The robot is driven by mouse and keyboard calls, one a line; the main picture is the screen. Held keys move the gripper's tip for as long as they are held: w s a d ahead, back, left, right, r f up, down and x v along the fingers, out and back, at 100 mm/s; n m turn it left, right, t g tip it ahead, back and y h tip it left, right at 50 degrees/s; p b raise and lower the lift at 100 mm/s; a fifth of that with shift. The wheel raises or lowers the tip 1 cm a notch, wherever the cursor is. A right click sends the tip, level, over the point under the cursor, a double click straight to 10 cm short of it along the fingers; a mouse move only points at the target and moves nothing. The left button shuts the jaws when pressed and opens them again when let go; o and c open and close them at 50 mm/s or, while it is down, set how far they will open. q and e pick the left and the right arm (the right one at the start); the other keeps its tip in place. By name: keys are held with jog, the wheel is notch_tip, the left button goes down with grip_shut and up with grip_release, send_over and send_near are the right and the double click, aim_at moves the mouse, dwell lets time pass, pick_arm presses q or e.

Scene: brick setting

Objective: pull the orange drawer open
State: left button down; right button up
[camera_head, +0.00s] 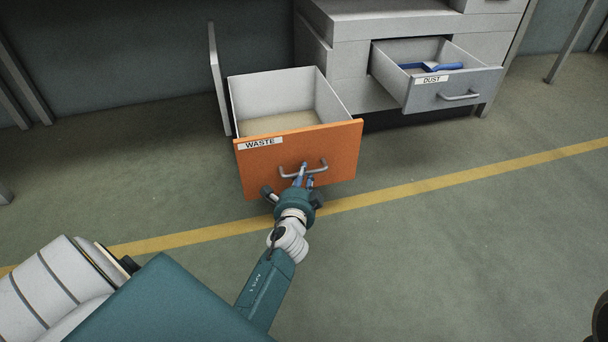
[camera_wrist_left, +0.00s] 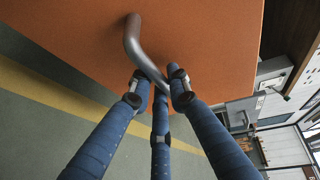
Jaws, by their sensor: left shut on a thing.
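The orange drawer (camera_head: 340,156) carries a "WASTE" label and stands far out from the grey cabinet in the head view. Its inside shows and looks empty. Its front fills much of the left wrist view (camera_wrist_left: 210,40). A grey bar handle (camera_head: 317,168) is fixed on the front; it also shows in the left wrist view (camera_wrist_left: 134,40). My left gripper (camera_head: 303,178) is shut on the handle, its blue fingers around the bar in the left wrist view (camera_wrist_left: 160,88).
A grey drawer labelled "DUST" (camera_head: 455,91) stands open at the right, with a blue brush-like thing (camera_head: 432,66) inside. A grey panel (camera_head: 219,80) stands upright left of the orange drawer. The green floor (camera_head: 430,250) in front is clear, crossed by a yellow line.

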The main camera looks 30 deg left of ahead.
pick_arm(q)
jog(key=shift+a, duration=0.1)
jog(key=c, duration=1.6)
grip_release()
jog(key=shift+s, duration=0.1)
jog(key=v, duration=0.7)
jog(key=shift+s, duration=0.2)
